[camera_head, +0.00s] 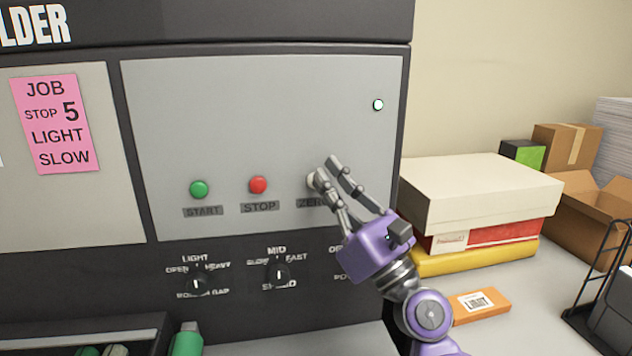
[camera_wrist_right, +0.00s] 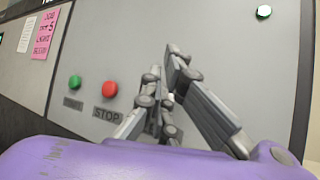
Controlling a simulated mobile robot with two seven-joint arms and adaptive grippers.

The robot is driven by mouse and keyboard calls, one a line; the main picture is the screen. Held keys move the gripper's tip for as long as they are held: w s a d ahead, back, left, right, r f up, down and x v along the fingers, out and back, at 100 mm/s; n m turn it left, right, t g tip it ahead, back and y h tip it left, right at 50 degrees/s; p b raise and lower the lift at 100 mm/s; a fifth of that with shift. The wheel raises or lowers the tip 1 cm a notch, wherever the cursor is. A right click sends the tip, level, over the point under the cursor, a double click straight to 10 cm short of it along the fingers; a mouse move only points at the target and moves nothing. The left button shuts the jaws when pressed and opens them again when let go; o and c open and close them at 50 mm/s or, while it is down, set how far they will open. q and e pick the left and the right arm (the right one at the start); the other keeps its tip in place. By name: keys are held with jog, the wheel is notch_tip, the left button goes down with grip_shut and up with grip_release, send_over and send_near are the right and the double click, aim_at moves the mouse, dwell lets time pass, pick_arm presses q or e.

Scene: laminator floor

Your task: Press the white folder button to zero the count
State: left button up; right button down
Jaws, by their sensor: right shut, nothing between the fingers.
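The white button (camera_head: 313,181) sits on the grey folder panel above a label that starts "ZE", right of the red STOP button (camera_head: 258,185) and the green START button (camera_head: 199,190). My right gripper (camera_head: 322,172) is shut and empty, with its fingertips at the white button and partly covering it. I cannot tell whether they touch it. In the right wrist view the fingers (camera_wrist_right: 165,85) point at the panel and hide most of the white button; the red button (camera_wrist_right: 109,89) and green button (camera_wrist_right: 75,82) show to the left. My left gripper is not in view.
A small lit indicator (camera_head: 378,104) is at the panel's upper right. Knobs (camera_head: 281,276) sit below the buttons. A pink job note (camera_head: 56,124) is on the left panel. Stacked boxes (camera_head: 480,195) and an orange box (camera_head: 479,305) lie on the surface to the right.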

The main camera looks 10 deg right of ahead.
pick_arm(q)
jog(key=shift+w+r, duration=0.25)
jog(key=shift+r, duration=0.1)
pick_arm(e)
jog(key=shift+s, duration=0.7)
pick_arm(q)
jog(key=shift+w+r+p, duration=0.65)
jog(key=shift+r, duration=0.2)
pick_arm(e)
jog(key=s, duration=0.5)
